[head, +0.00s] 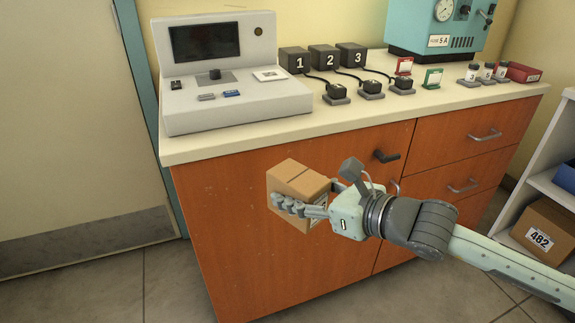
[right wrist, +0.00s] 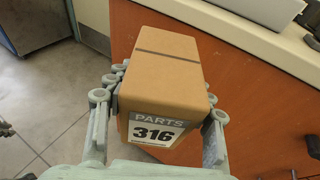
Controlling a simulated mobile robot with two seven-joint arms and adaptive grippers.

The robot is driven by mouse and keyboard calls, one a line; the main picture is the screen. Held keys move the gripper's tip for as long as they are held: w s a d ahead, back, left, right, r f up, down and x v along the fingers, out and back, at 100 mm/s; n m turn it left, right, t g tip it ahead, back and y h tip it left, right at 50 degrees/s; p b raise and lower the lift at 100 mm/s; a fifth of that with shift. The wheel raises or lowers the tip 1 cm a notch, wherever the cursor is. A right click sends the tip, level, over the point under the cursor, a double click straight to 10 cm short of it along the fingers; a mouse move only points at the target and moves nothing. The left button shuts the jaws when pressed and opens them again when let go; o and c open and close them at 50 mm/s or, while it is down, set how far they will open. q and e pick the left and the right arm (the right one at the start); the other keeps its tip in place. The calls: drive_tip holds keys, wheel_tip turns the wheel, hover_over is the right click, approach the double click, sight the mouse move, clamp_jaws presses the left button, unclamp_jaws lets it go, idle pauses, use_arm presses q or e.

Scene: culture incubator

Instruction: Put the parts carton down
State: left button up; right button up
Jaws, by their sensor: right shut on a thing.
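The parts carton (head: 297,179) is a brown box with a dark strip along its top. In the right wrist view the carton (right wrist: 165,70) shows a white label reading "PARTS 316". My right gripper (head: 300,205) is shut on it, with one finger on each side, in front of the orange cabinet and below the countertop level. It also shows in the right wrist view (right wrist: 160,110). The carton's underside is hidden. My left gripper is not in view.
The cream countertop (head: 350,117) has a bare front strip. It carries a grey console (head: 230,100), numbered black boxes (head: 325,58), small devices and a teal machine (head: 430,25). A white shelf at right holds a carton labelled 482 (head: 545,220). Tiled floor (head: 165,275) lies clear at left.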

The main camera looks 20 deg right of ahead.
drive_tip(key=shift+s+d+f+m+h, duration=0.2)
drive_tip(key=shift+d+f+m+h, duration=0.1)
drive_tip(key=shift+d+f, duration=0.5)
drive_tip(key=shift+w+d+f+h, duration=0.1)
drive_tip(key=shift+w+d+h, duration=0.1)
drive_tip(key=shift+d+h, duration=0.1)
